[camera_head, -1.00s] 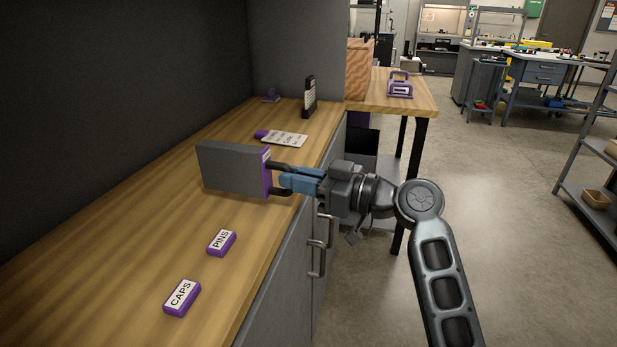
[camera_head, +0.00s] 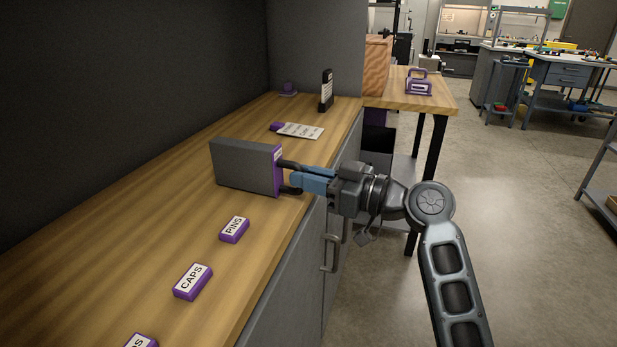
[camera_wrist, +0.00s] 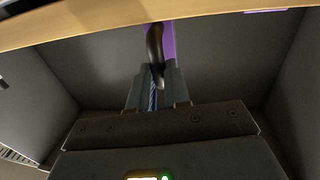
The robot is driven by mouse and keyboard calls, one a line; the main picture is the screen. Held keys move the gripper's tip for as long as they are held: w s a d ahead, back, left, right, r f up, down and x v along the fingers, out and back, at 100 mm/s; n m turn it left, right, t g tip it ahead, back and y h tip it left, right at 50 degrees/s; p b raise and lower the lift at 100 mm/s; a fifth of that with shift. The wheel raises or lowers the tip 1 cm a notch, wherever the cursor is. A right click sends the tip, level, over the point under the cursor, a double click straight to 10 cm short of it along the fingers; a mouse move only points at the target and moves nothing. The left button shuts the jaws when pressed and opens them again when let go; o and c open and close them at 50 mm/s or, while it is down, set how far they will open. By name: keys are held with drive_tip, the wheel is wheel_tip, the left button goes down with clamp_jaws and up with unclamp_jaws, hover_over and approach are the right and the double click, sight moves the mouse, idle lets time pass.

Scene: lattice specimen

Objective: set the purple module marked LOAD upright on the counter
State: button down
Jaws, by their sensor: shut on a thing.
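My gripper (camera_head: 290,179) is shut on the dark handle of a box-like module (camera_head: 242,167) with a grey body and a purple front plate. The module is over the counter (camera_head: 190,206), its long body pointing left, away from my wrist. A small pale label shows on the plate, too small to read. I cannot tell whether its underside touches the wood. In the wrist view the handle (camera_wrist: 156,55) runs up from my gripper (camera_wrist: 154,85) to a strip of the purple plate (camera_wrist: 168,40). The rest of the module is hidden there.
Purple blocks marked PINS (camera_head: 234,229) and CAPS (camera_head: 193,281) lie on the near counter, with another (camera_head: 141,341) cut off below. Beyond the module are a white card (camera_head: 301,131) and a black upright object (camera_head: 326,91). A cabinet handle (camera_head: 333,246) juts out below my gripper.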

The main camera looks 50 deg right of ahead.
drive_tip(key=shift+f+b, duration=0.25)
drive_tip(key=shift+b, duration=0.1)
drive_tip(key=c, duration=1)
unclamp_jaws()
drive_tip(key=shift+o, duration=0.2)
drive_tip(key=o, duration=1)
drive_tip(key=shift+c, duration=0.2)
drive_tip(key=shift+s, duration=0.15)
drive_tip(key=b+v, duration=0.2)
drive_tip(key=v, duration=0.5)
drive_tip(key=shift+s, duration=0.35)
idle(0.5)
